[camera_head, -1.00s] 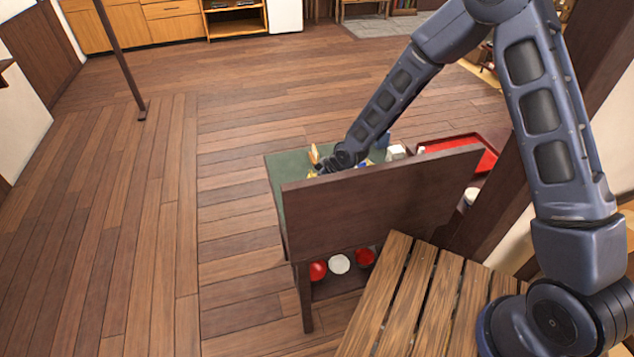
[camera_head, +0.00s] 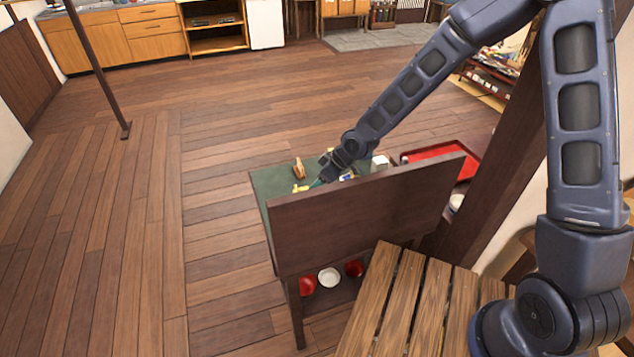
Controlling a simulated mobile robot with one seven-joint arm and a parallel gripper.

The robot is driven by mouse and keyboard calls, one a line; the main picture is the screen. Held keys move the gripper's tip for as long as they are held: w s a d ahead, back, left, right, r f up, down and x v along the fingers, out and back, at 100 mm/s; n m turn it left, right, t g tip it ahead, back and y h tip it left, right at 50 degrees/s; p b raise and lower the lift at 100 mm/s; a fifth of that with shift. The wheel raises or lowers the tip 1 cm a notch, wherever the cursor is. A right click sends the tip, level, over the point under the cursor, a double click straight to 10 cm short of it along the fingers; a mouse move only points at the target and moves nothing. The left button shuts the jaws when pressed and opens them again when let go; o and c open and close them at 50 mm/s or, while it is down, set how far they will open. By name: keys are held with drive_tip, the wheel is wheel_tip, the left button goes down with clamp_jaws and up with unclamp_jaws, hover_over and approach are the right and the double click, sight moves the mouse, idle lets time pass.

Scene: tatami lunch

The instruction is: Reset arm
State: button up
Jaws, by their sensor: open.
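My arm reaches from the right side of the view down to a small dark wooden stand with a green top (camera_head: 268,181). My gripper (camera_head: 318,183) is at the arm's end, low over the green top, behind the stand's raised brown panel (camera_head: 365,208). The panel and my wrist hide part of it. I see nothing clearly held in it. A small orange-brown item (camera_head: 298,169) stands on the green top left of the gripper, and a small yellow item (camera_head: 300,188) lies close by the fingers.
A white item (camera_head: 380,162) and a red tray (camera_head: 436,150) are to the right. Red and white bowls (camera_head: 329,278) sit on the shelf below. A slatted wooden bench (camera_head: 398,300) is in front, a dark post (camera_head: 505,160) at right. The wooden floor at left is free.

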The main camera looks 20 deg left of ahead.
drive_tip(key=shift+d+r, duration=0.1)
idle(0.5)
drive_tip(key=w+d+r+m+t+h, duration=0.25)
drive_tip(key=w+d+r, duration=0.25)
drive_tip(key=d+r, duration=0.4)
drive_tip(key=w+d+r+m+t+h, duration=0.15)
drive_tip(key=w+d+r+m, duration=0.3)
drive_tip(key=d+r, duration=0.5)
drive_tip(key=s+d+r+m, duration=0.2)
drive_tip(key=d+r+m, duration=0.2)
drive_tip(key=d+r, duration=0.6)
drive_tip(key=s+d+r+m+t, duration=0.1)
drive_tip(key=s+d+r+m, duration=0.15)
drive_tip(key=s+d, duration=0.35)
drive_tip(key=s+d+r+m, duration=0.2)
drive_tip(key=s+d+r, duration=0.1)
drive_tip(key=d, duration=0.5)
drive_tip(key=d+f+m+h, duration=0.1)
drive_tip(key=d, duration=0.6)
drive_tip(key=d+f+m+h, duration=0.1)
drive_tip(key=d+f, duration=0.1)
drive_tip(key=d, duration=0.6)
drive_tip(key=shift+s+d+f+h, duration=0.15)
drive_tip(key=shift+d+f+h, duration=0.1)
drive_tip(key=shift+h, duration=0.05)
